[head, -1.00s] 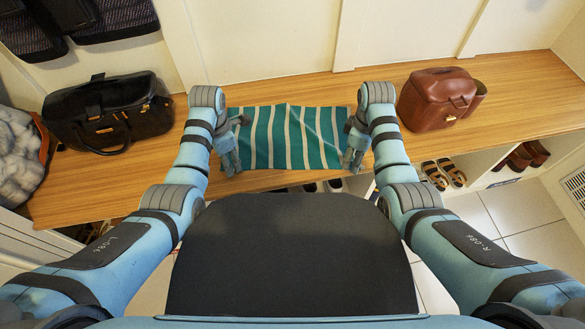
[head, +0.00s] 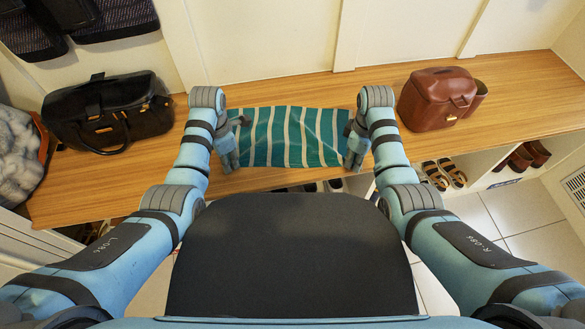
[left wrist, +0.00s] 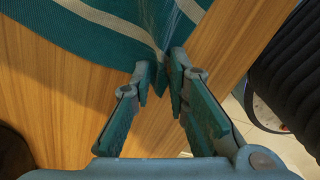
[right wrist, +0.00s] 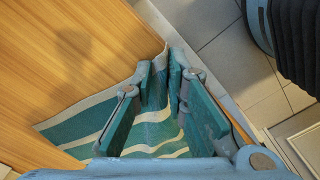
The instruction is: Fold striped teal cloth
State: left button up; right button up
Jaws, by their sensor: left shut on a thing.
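The teal cloth with pale stripes (head: 290,138) lies on the wooden bench top, spread between my two grippers with slight ripples. My left gripper (head: 231,164) is shut on the cloth's near left corner; the left wrist view shows the cloth (left wrist: 110,25) bunched at the fingertips (left wrist: 164,66). My right gripper (head: 353,162) is at the near right corner. In the right wrist view, the cloth (right wrist: 95,125) rises to a peak between the fingers (right wrist: 163,66), which stand slightly apart; whether they grip it cannot be told.
A black handbag (head: 108,113) stands left on the bench (head: 520,95), and a brown leather bag (head: 436,99) stands right. Sandals (head: 444,173) and brown shoes (head: 528,156) sit in cubbies below the front edge. The bench behind the cloth is clear.

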pick_arm(q)
jog(key=shift+s+f, duration=0.1)
jog(key=shift+f, duration=0.1)
grip_shut()
pick_arm(e)
jog(key=shift+f, duration=0.1)
grip_shut()
dwell(0.5)
pick_arm(q)
jog(key=shift+r, duration=0.1)
